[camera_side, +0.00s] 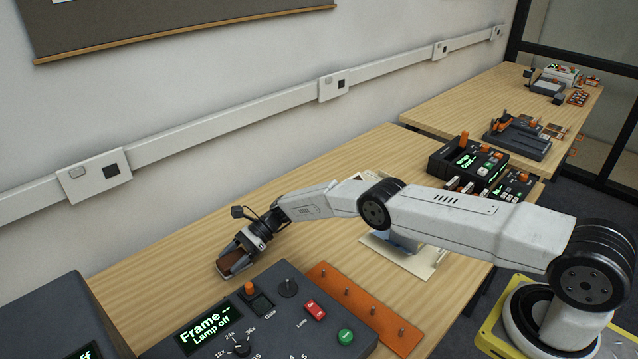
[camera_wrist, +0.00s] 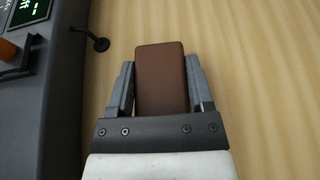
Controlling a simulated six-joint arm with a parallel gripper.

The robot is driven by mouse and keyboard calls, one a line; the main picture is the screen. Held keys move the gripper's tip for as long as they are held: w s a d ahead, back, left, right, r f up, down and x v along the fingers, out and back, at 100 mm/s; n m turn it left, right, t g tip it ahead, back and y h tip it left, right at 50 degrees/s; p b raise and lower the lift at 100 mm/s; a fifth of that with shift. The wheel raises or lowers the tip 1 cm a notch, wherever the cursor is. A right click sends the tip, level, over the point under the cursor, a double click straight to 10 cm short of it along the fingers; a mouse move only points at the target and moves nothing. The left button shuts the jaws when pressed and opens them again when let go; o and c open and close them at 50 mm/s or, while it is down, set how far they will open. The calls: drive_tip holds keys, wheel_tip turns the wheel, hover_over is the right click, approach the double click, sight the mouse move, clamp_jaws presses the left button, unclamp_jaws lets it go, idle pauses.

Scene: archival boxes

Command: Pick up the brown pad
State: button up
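The brown pad (camera_wrist: 161,78) is a flat block with rounded corners, seen between the two grey fingers of my gripper (camera_wrist: 160,82) in the wrist view. The fingers lie close along its left and right sides and appear shut on it. The far end of the pad sticks out a little beyond the fingertips. In the side view the pad (camera_side: 233,263) shows dark brown between the fingers of my gripper (camera_side: 232,265), low over the wooden table. I cannot tell whether the pad touches the table.
A dark control box (camera_side: 262,318) with a green display stands just in front of my gripper; its edge (camera_wrist: 62,110) is at left in the wrist view. An orange strip with pegs (camera_side: 366,306) lies right of it. Bare table (camera_side: 165,262) lies left and behind.

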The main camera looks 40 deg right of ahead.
sight(233, 258)
drive_tip(key=shift+c, duration=0.4)
drive_tip(key=shift+r, duration=0.25)
drive_tip(key=shift+r, duration=1.45)
drive_tip(key=shift+s+d+r, duration=0.25)
drive_tip(key=shift+s+r, duration=0.8)
drive_tip(key=shift+r, duration=0.15)
drive_tip(key=s+d+r, duration=0.2)
drive_tip(key=s+r, duration=0.5)
drive_tip(key=s, duration=0.4)
drive_tip(key=shift+s+d, duration=0.25)
drive_tip(key=shift+d, duration=0.1)
drive_tip(key=shift+r, duration=0.1)
